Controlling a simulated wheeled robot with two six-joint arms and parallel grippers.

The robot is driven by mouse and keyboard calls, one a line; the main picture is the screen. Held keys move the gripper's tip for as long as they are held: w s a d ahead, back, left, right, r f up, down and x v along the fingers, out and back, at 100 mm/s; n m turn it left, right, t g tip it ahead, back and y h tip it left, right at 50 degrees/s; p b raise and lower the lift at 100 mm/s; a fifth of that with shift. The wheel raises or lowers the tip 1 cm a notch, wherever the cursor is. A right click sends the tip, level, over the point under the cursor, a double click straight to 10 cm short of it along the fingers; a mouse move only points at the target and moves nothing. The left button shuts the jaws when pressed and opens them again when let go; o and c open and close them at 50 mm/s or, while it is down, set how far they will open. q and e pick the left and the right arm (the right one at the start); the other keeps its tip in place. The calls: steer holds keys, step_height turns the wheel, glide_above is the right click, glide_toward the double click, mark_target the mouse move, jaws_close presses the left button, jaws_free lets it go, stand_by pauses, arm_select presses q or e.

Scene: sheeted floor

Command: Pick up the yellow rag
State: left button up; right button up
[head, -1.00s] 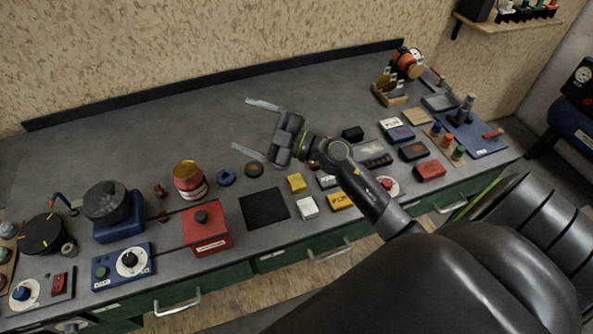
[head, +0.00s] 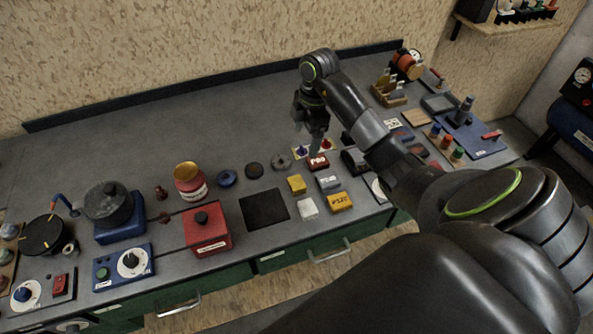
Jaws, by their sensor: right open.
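I cannot make out a clear yellow rag. The plain yellow block-like thing (head: 297,184) on the grey bench could be it, folded, but I cannot tell. A yellow box with dark print (head: 340,202) lies to its right. My right gripper (head: 309,142) points down over the bench, behind and slightly right of the plain yellow thing. It is open, with nothing seen between its fingers. It stands close to a small board with blue and red knobs (head: 301,151), and whether it touches is unclear. My left gripper is not in view.
A red box (head: 318,162), a white block (head: 308,208) and a black mat (head: 264,208) lie nearby. The rear of the bench (head: 190,115) is clear.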

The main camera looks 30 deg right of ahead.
steer(key=b, duration=1.1)
glide_above(296, 181)
steer(key=d, duration=0.1)
steer(key=f, duration=1.2)
steer(key=shift+s+d, duration=0.15)
steer(key=shift+s, duration=0.05)
steer(key=shift+a+f+b, duration=0.2)
steer(key=shift+f+b, duration=0.45)
steer(key=shift+f, duration=0.05)
steer(key=shift+a+f, duration=0.2)
steer(key=shift+f, duration=0.75)
steer(key=shift+a+f, duration=0.2)
steer(key=shift+f, duration=0.75)
steer(key=c, duration=1.1)
steer(key=shift+r, duration=0.1)
steer(key=shift+w+r, duration=0.1)
steer(key=shift+r, duration=0.45)
step_height(296, 181, up, 9)
steer(key=p, duration=0.6)
steer(key=shift+f+p, duration=0.1)
steer(key=shift+p, duration=0.25)
